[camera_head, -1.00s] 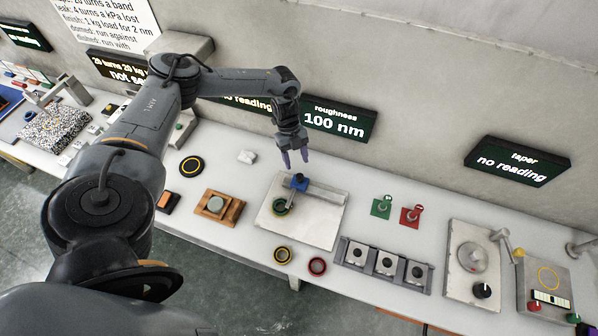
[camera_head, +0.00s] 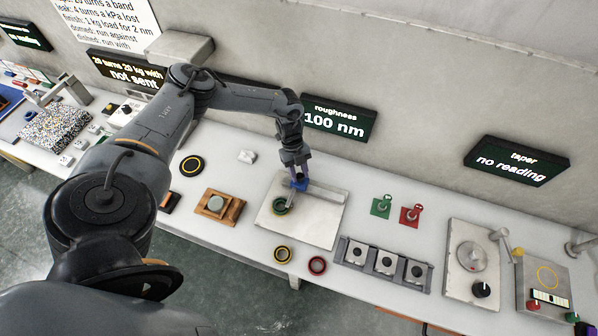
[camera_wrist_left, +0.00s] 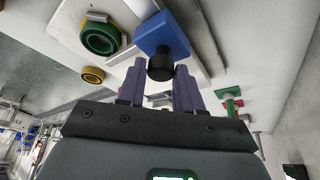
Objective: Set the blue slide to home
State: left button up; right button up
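The blue slide (camera_head: 299,185) sits near the left end of a metal rail on a pale plate (camera_head: 318,228). In the left wrist view it is a blue block (camera_wrist_left: 162,36) with a black knob (camera_wrist_left: 160,69) on top. A green ring (camera_head: 281,206) lies on the plate just beside the slide. My left gripper (camera_head: 299,176) is over the slide, pointing down. In the wrist view its two purple fingers (camera_wrist_left: 160,72) are apart, one on each side of the knob. I cannot tell whether they touch it. My right gripper is out of view.
A yellow-rimmed ring (camera_head: 283,255) and a red ring (camera_head: 317,266) lie in front of the plate. A three-bay holder (camera_head: 384,263) and green and red tags (camera_head: 411,215) are to the right. The roughness display (camera_head: 339,121) on the wall behind reads 100 nm.

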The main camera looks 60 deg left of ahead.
pick_arm(q)
grip_shut()
jog(key=shift+w+d, duration=2.45)
jog(key=shift+d, duration=0.25)
jog(key=shift+o, duration=1)
grip_release()
jog(key=shift+o, duration=1.4)
jog(key=shift+w+d, duration=0.1)
jog(key=shift+d, duration=0.05)
jog(key=shift+r, duration=0.1)
jog(key=b+v, duration=0.1)
jog(key=v, duration=0.9)
jog(key=shift+a+r, duration=0.25)
jog(key=shift+r, duration=0.1)
